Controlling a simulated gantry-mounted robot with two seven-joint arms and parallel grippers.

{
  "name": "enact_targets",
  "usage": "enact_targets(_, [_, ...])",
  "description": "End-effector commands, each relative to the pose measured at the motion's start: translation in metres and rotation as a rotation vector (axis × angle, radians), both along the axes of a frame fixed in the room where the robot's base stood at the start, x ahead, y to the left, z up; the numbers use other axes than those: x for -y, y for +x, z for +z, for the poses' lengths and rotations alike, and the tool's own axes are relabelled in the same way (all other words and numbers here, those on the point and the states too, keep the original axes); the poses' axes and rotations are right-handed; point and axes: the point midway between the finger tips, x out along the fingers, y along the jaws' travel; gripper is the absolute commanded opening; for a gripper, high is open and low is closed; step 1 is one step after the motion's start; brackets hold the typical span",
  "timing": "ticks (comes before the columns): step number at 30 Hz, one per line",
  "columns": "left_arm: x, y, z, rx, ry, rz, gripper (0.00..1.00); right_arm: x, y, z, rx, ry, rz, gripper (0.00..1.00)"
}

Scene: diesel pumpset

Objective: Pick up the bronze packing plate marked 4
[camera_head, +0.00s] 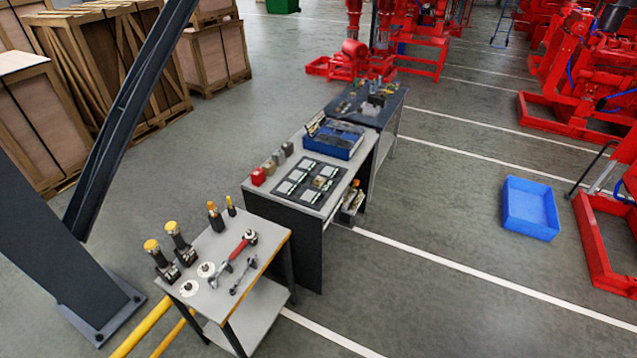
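A dark tray (306,185) lies on the grey-topped bench in the middle of the view. It holds several small pale plates set in rows. One spot near its centre shows a tan or bronze-coloured piece (321,182). The markings are too small to read, so I cannot tell which plate bears a 4. Neither of my grippers shows in this view.
A blue box (334,139) sits behind the tray; small red, tan and grey blocks stand along the bench's left side. A tool cart (222,252) stands in front. A blue bin (530,207) lies on clear floor to the right. Wooden crates (108,70) stand back left.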

Motion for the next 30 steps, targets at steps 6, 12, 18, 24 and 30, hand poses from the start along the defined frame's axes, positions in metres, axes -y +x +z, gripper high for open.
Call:
enact_targets(6, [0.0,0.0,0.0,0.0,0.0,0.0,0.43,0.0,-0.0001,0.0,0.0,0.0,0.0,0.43])
enact_targets(12, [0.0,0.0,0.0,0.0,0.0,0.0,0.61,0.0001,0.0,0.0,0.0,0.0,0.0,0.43])
enact_targets(18, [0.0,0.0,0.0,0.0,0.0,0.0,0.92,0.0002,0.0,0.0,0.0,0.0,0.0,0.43])
enact_targets(24, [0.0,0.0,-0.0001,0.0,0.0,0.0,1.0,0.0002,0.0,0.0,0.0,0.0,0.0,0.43])
enact_targets(30, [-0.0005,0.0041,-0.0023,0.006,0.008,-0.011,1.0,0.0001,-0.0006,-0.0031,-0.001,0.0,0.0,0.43])
